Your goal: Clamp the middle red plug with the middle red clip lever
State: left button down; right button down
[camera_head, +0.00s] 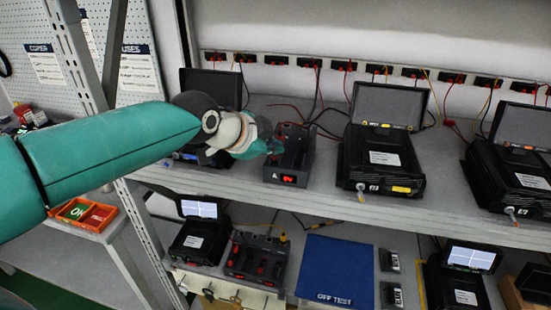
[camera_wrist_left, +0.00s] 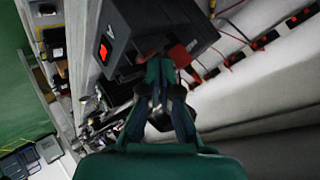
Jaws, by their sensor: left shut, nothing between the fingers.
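The dark clamp station (camera_head: 288,172), marked "A" and with a lit red display, sits on the upper shelf. My left gripper (camera_head: 272,147) is over its left side, fingers shut with nothing held. In the left wrist view the shut fingertips (camera_wrist_left: 160,66) are right at the edge of the station (camera_wrist_left: 128,22). A red part (camera_wrist_left: 180,55) shows just beside the fingertips; I cannot tell whether it is a plug or a clip lever, nor whether they touch. The middle red plug and middle lever cannot be told apart, as the gripper hides part of the station.
A black unit with a raised lid (camera_head: 380,160) stands right of the station, and another is behind my left arm. Red wires run to a wall socket strip (camera_head: 370,68). Below are a second station (camera_head: 255,262) and a blue "OFF TEST" mat (camera_head: 337,270).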

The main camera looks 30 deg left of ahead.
pick_arm(q)
jog(key=shift+f, duration=0.15)
dwell(0.3)
jog(key=shift+f+b, duration=0.2)
jog(key=shift+b, duration=0.2)
jog(key=shift+s+d+f+b, duration=0.1)
jog(key=shift+s+f+b, duration=0.1)
jog(key=shift+f+b, duration=0.5)
dwell(0.9)
jog(key=shift+w+r+p, duration=0.1)
jog(key=shift+r+p, duration=0.15)
jog(key=shift+p, duration=0.1)
jog(key=shift+w+a+r, duration=0.1)
jog(key=shift+a+r, duration=0.05)
jog(key=shift+a, duration=0.05)
jog(key=shift+r, duration=0.15)
